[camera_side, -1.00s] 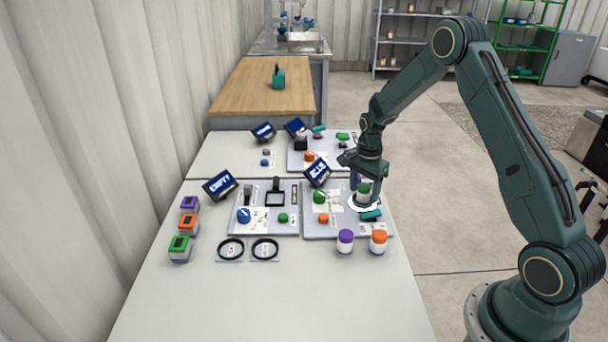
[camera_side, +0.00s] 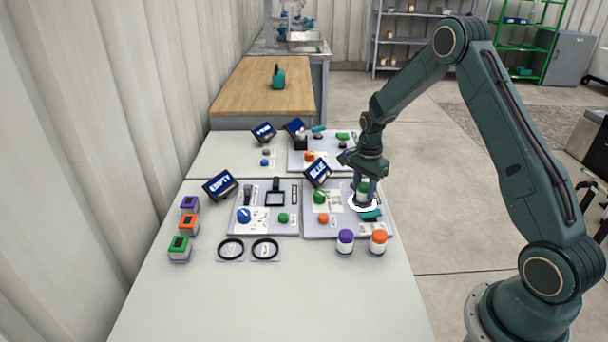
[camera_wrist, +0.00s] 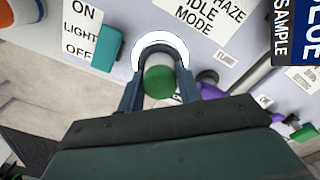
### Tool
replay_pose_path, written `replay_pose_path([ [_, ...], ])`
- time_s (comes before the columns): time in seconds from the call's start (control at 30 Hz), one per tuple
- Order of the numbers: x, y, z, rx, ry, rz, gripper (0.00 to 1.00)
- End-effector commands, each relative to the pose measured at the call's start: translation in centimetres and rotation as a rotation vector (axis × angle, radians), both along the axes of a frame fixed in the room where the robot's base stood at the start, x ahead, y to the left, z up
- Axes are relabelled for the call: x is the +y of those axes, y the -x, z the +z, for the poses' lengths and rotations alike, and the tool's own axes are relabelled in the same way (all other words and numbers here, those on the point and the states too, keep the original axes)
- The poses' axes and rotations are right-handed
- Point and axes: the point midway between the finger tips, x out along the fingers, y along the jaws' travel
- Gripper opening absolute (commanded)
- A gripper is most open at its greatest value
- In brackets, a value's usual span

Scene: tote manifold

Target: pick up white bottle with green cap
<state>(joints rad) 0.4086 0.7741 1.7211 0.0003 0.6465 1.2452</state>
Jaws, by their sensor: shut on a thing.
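The white bottle with green cap stands in the white ring on the right panel. Its green cap (camera_wrist: 159,83) and part of its white body (camera_wrist: 160,61) show between my fingers in the wrist view. In the side view the green cap (camera_side: 363,187) shows below my wrist. My gripper (camera_side: 364,190) is shut on the bottle, with one finger on each side in the wrist view (camera_wrist: 160,85). The white ring (camera_side: 362,205) surrounds the bottle's lower part. The bottle's base is hidden.
A purple-capped bottle (camera_side: 345,241) and an orange-capped bottle (camera_side: 378,241) stand in front of the panel. A teal switch (camera_side: 371,215) is just in front of the ring. A tilted screen (camera_side: 317,174) stands left of my gripper. The front of the table is clear.

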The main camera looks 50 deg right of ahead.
Motion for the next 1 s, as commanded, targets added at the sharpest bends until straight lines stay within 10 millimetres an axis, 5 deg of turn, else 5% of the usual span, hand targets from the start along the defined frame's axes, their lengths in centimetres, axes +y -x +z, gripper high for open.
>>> replay_pose_path([
  [0.37, -0.1, -0.1, 4.0, -0.005, 0.002, 0.000, 0.08],
  [1.0, 0.0, 0.0, 16.8, -0.003, 0.001, 0.000, 0.08],
])
